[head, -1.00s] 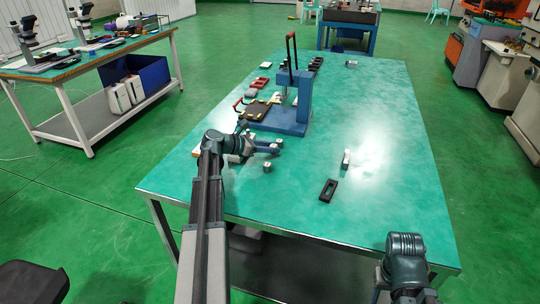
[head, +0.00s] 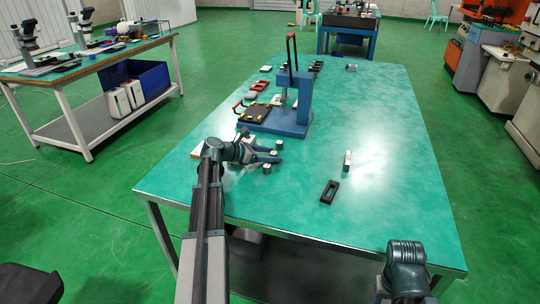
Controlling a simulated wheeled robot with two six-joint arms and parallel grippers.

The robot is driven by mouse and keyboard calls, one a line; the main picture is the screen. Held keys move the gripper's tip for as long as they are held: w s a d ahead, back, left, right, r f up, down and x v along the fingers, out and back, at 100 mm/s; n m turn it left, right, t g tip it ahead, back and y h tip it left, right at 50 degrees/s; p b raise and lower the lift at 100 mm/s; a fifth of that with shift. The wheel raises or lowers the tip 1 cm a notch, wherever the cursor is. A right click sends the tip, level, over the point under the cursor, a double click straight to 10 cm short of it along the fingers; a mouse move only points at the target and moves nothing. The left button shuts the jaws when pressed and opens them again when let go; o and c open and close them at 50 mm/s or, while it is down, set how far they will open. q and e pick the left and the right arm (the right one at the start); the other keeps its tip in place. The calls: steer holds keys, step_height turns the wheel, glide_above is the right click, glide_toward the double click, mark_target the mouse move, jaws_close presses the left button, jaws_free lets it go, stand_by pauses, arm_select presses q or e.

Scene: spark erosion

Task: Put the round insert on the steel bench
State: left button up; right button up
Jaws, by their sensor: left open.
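Several small silver round pieces stand close together on the green-topped bench (head: 380,110), left of its middle: one (head: 279,145) at the back, one (head: 273,154) in the middle and one (head: 267,169) in front. I cannot tell which is the round insert. My left gripper (head: 272,156) is open, low over the bench among these pieces, its fingers pointing right. It partly covers the middle piece, and I cannot tell whether it touches any. My right arm shows at the bottom right, but its gripper is not visible.
A blue press (head: 293,105) with a red-handled lever stands behind the gripper. A dark rectangular frame (head: 329,191) and a small upright silver block (head: 347,161) lie to the right. The bench's right side is clear.

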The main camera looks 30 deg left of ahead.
arm_select(q)
steer(key=shift+r, duration=0.1)
steer(key=shift+s+r+p, duration=0.1)
steer(key=shift+r+p, duration=0.1)
steer(key=shift+p, duration=0.1)
steer(key=p+v, duration=0.4)
steer(key=v, duration=0.6)
steer(key=shift+s+a+r, duration=0.1)
steer(key=shift+s+a, duration=0.05)
steer(key=shift+s, duration=0.05)
steer(key=shift+s+a+r, duration=0.1)
steer(key=shift+s+a, duration=0.2)
steer(key=shift+s, duration=0.25)
